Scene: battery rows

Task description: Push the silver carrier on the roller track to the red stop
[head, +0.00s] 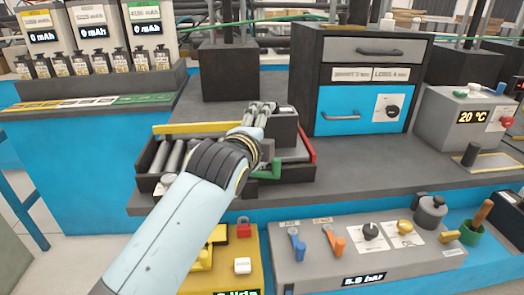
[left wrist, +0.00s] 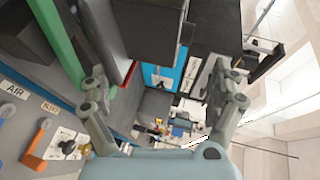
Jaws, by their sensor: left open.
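The roller track (head: 146,183) lies on the bench at centre left, its grey rollers (head: 165,158) bare at the left end. The red stop (head: 307,143) stands at the track's right end; a red strip also shows in the left wrist view (left wrist: 130,73). A grey, flat piece (head: 290,150), likely the silver carrier, shows between my arm and the stop, mostly hidden; I cannot tell its gap to the stop. A dark block (head: 285,125) stands there. My left gripper (head: 262,108) is above the track beside this block, fingers apart and empty in the left wrist view (left wrist: 160,95). My right gripper is not in view.
A green piece (head: 268,170) sits at the track's front edge and a yellow rail (head: 195,128) along its back. A blue-fronted cabinet (head: 360,85) stands right of the track. A lever panel (head: 365,250) is below the bench edge.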

